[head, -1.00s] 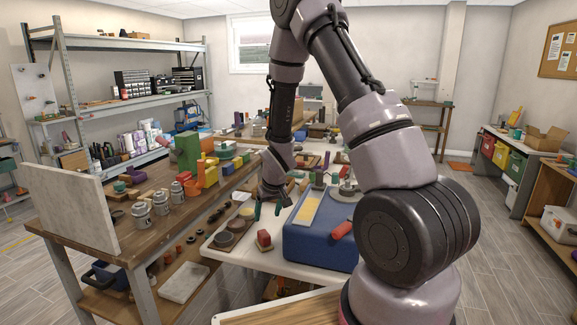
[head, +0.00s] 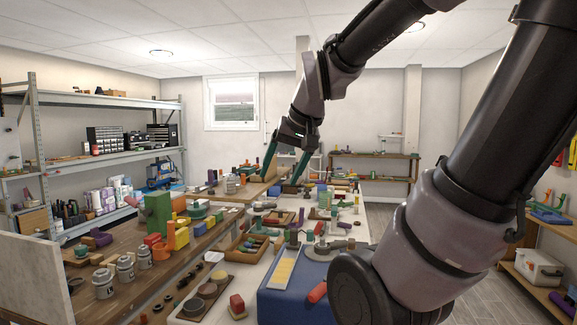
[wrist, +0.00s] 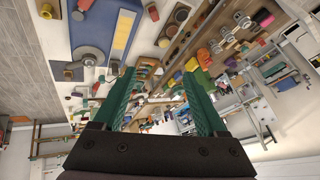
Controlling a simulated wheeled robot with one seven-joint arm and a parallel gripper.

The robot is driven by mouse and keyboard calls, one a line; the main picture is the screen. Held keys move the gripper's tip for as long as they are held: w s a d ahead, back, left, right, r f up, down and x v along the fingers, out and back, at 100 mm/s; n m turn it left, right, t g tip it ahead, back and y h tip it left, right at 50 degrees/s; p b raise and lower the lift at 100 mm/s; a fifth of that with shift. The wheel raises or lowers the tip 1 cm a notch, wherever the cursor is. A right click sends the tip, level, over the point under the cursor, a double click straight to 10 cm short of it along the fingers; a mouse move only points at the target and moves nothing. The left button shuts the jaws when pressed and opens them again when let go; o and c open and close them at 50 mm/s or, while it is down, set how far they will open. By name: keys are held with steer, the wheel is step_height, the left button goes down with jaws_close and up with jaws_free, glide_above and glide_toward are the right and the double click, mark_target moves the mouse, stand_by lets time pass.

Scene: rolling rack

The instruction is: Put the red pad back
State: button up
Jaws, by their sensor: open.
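The red pad, seemingly a small block with a red top on a pale base (head: 237,304), sits on the white table near its front left, beside the blue case (head: 285,302). In the wrist view the red pad (wrist: 153,12) is small at the top edge. Next to it a dark tray (wrist: 168,34) holds round discs; the tray also shows in the head view (head: 184,313). My gripper (head: 278,178) is open and empty, raised above the far part of the tables and well away from the pad. Its green fingers (wrist: 158,74) are spread, with nothing between them.
A red-handled tool (head: 317,292) lies by the blue case. A wooden bench on the left holds grey cans (head: 104,283) and a green block (head: 158,214). Small trays and parts crowd the white table behind. Metal shelving (head: 110,102) stands at the left wall.

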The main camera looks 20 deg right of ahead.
steer(key=shift+m+t, duration=0.3)
steer(key=s, duration=0.1)
steer(key=s+r, duration=0.1)
steer(key=s, duration=0.1)
steer(key=s+r, duration=0.1)
steer(key=s, duration=0.1)
steer(key=shift+a, duration=0.2)
steer(key=shift+c, duration=0.2)
stand_by(0.6)
